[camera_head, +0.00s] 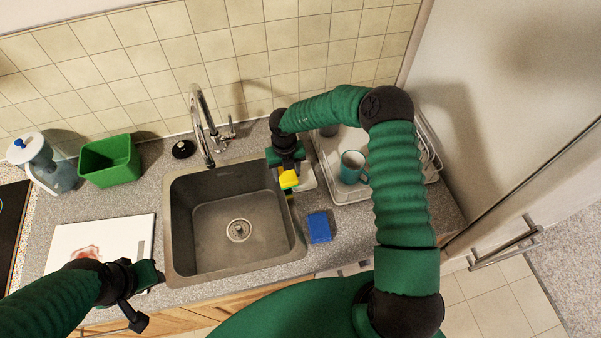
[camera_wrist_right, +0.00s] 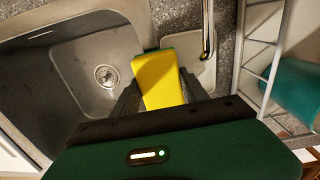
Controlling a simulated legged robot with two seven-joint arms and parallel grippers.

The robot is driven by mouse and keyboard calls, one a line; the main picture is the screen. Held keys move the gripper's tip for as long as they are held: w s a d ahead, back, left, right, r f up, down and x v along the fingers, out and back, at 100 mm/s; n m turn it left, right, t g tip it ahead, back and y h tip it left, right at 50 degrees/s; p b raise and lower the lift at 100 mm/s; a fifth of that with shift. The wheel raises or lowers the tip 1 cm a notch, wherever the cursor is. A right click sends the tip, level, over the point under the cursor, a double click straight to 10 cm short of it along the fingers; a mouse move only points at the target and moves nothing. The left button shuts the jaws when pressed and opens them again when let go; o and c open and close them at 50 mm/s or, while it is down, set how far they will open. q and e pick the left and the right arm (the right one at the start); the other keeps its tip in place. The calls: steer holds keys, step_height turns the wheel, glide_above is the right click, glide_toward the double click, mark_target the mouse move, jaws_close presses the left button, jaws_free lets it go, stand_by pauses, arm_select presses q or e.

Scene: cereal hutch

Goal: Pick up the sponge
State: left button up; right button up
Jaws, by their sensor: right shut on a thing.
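A yellow sponge (camera_head: 289,179) with a dark green layer is in my right gripper (camera_head: 288,176), at the right edge of the sink. In the right wrist view the sponge (camera_wrist_right: 158,80) sits between the two dark fingers of the right gripper (camera_wrist_right: 160,92), which are shut on it. The sponge shows over the sink's right rim, near a small pale dish or ledge (camera_wrist_right: 198,62). My left gripper (camera_head: 145,280) is at the lower left, over the front of the cutting board; whether its jaws are open is unclear.
The sink (camera_head: 203,235) is empty, with a faucet (camera_head: 201,120) behind it. A blue block-like item (camera_head: 319,227) lies right of it. A dish rack (camera_head: 345,196) with a teal mug (camera_head: 352,167) stands at the right. A green bin (camera_head: 110,162) and white cutting board (camera_head: 75,242) are left.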

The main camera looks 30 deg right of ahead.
steer(key=w+a+b, duration=0.3)
steer(key=a, duration=0.9)
steer(key=shift+w+a, duration=0.15)
steer(key=shift+a, duration=0.15)
